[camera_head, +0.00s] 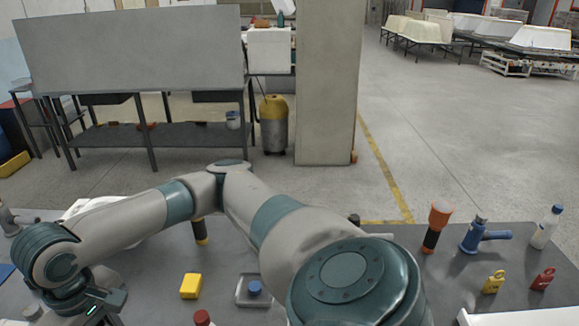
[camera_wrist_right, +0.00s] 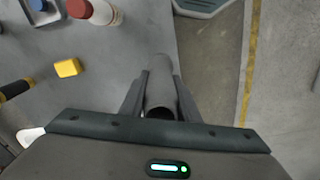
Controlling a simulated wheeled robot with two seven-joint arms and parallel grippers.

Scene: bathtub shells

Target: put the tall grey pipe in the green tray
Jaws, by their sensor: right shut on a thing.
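My right arm crosses the head view to the lower left, where only its wrist shows at the bottom edge. In the right wrist view my right gripper (camera_wrist_right: 160,78) is shut on a grey pipe (camera_wrist_right: 160,97), seen nearly end-on between the fingers. Its dark round opening faces the camera. How far the pipe is above the table I cannot tell. I cannot make out the green tray in either view. My left gripper is not in view.
The dark table holds a yellow block (camera_head: 191,286), a small grey tray (camera_head: 241,297) with a blue-topped thing in it, an orange-headed torch (camera_head: 436,225), a blue tool (camera_head: 472,236), a bottle (camera_head: 546,228) and two padlocks. A table edge passes close beside the pipe in the wrist view.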

